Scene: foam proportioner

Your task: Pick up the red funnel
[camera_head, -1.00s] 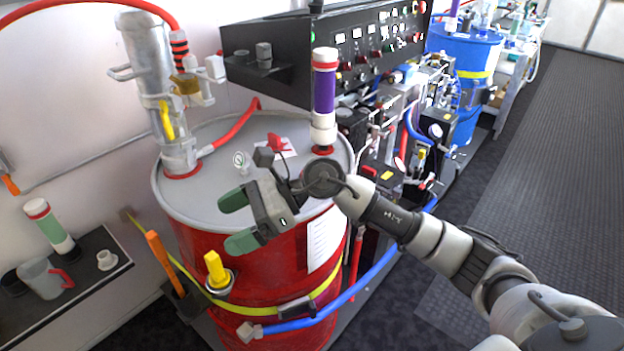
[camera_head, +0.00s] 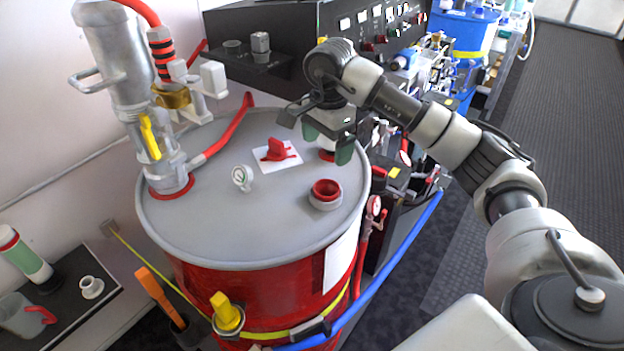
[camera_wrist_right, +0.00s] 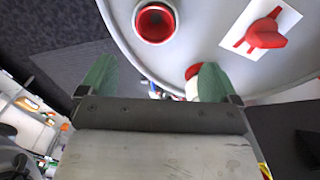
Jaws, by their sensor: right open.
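My right gripper (camera_head: 328,146) is open and empty, with green fingers pointing down above the right rear of the drum lid. In the right wrist view its fingers (camera_wrist_right: 157,78) are spread apart. A red piece with a thin rod (camera_head: 277,150) lies on a white card on the lid, left of the gripper; it also shows in the wrist view (camera_wrist_right: 265,35). A red-lined round opening in a grey collar (camera_head: 325,190) is nearer the lid's front right, also in the wrist view (camera_wrist_right: 155,22). I cannot tell which red part is the funnel.
The red drum (camera_head: 230,235) has a grey lid. A metal pump with a red hose (camera_head: 120,60) stands at its left, and a small gauge (camera_head: 242,178) is on the lid. A black control panel (camera_head: 290,45) stands behind. The lid's front is clear.

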